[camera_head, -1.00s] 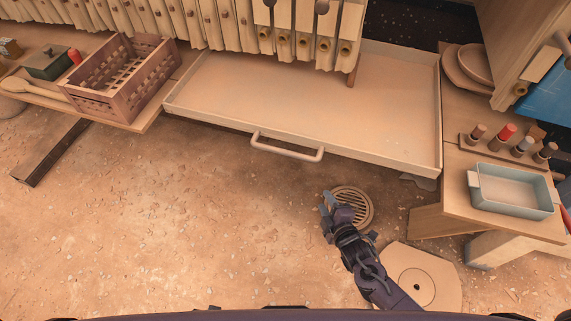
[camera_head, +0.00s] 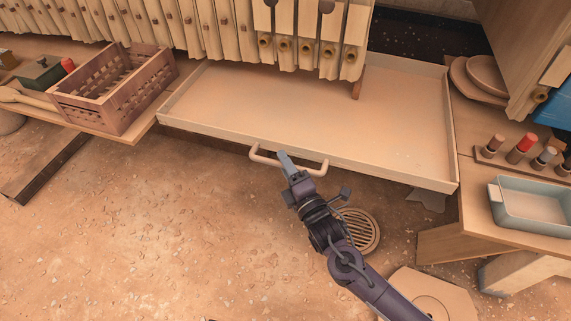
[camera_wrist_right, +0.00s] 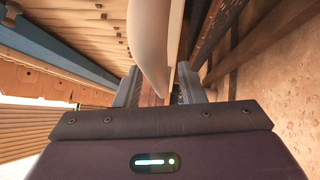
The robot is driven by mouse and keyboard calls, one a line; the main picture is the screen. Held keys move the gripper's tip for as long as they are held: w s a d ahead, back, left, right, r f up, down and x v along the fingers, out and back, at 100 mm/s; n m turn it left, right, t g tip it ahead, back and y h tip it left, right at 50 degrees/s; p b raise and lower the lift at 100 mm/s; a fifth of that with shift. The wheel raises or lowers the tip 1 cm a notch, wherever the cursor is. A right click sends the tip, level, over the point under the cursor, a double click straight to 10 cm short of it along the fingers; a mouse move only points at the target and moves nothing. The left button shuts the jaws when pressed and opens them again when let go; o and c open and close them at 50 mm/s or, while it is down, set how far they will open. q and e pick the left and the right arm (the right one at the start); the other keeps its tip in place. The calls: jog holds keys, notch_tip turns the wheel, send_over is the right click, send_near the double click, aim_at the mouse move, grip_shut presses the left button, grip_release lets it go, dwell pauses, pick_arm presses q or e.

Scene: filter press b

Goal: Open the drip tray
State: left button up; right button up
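The drip tray (camera_head: 240,100) is a wide, shallow, pale tray that sticks out from under the press plates. A bar handle (camera_head: 262,157) is fixed to its front wall. My right gripper (camera_head: 288,165) is at the middle of this handle, and its fingers overlap the bar in the head view. In the right wrist view the pale handle (camera_wrist_right: 155,45) runs between the two spread fingers (camera_wrist_right: 157,92). Whether the fingers touch it I cannot tell. My left gripper is not in view.
A slatted crate (camera_head: 112,92) stands on the left bench. On the right bench are several upright pegs (camera_head: 524,143) and a blue-grey dish (camera_head: 510,212). A round drain grate (camera_head: 362,232) lies in the floor. The floor in front of the tray is otherwise open.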

jog(key=shift+w+a, duration=0.1)
grip_shut()
dwell(0.4)
